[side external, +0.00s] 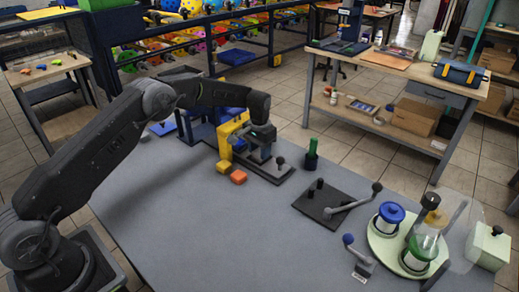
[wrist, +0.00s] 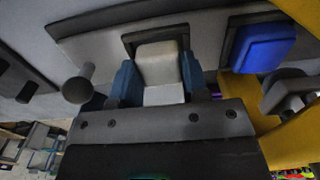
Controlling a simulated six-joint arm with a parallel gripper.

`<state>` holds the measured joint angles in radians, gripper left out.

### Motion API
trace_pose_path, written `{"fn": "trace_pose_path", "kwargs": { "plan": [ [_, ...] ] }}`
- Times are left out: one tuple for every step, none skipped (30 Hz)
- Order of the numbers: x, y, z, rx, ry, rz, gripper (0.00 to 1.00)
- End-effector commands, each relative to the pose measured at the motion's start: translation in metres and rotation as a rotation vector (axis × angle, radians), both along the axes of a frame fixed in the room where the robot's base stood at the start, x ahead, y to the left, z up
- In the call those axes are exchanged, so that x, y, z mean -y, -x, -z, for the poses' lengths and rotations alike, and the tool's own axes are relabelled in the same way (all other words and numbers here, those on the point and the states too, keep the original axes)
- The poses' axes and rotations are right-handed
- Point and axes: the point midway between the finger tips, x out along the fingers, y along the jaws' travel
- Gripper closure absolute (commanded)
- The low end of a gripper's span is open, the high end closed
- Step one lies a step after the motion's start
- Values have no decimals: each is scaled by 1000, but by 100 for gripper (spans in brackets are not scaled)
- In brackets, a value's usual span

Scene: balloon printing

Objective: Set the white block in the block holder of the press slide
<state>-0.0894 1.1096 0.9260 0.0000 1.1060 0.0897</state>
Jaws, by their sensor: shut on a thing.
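In the wrist view my gripper (wrist: 163,85) has its two blue fingers shut on the sides of the white block (wrist: 158,60). The block is over or inside the dark square frame of the block holder (wrist: 128,42) on the press slide (wrist: 85,42); I cannot tell whether it is seated. In the side external view my gripper (side external: 262,152) is low over the slide (side external: 277,173), in front of the yellow press (side external: 228,132). The block is hard to make out there.
A dark knob (wrist: 77,85) stands on the slide left of the holder, and a blue pad (wrist: 262,47) is to its right. A yellow block (side external: 223,167) and an orange block (side external: 238,177) lie close by. A dark plate with a lever (side external: 325,205) is further right.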

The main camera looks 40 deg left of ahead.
Motion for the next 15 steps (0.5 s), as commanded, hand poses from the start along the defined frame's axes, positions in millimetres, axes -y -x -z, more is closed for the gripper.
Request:
{"fn": "trace_pose_path", "kwargs": {
  "plan": [
    [0, 0, 0, 0, 0, 0, 76],
    [0, 0, 0, 0, 0, 0, 76],
    [0, 0, 0, 0, 0, 0, 76],
    [0, 0, 0, 0, 0, 0, 76],
    [0, 0, 0, 0, 0, 0, 76],
    [0, 0, 0, 0, 0, 0, 76],
    [0, 0, 1, 0, 0, 0, 76],
    [0, 0, 1, 0, 0, 0, 76],
    [0, 0, 2, 0, 0, 0, 76],
    [0, 0, 2, 0, 0, 0, 76],
    [0, 0, 2, 0, 0, 0, 76],
    [0, 0, 3, 0, 0, 0, 76],
    [0, 0, 3, 0, 0, 0, 76],
    [0, 0, 3, 0, 0, 0, 76],
    [0, 0, 4, 0, 0, 0, 76]
  ]
}}
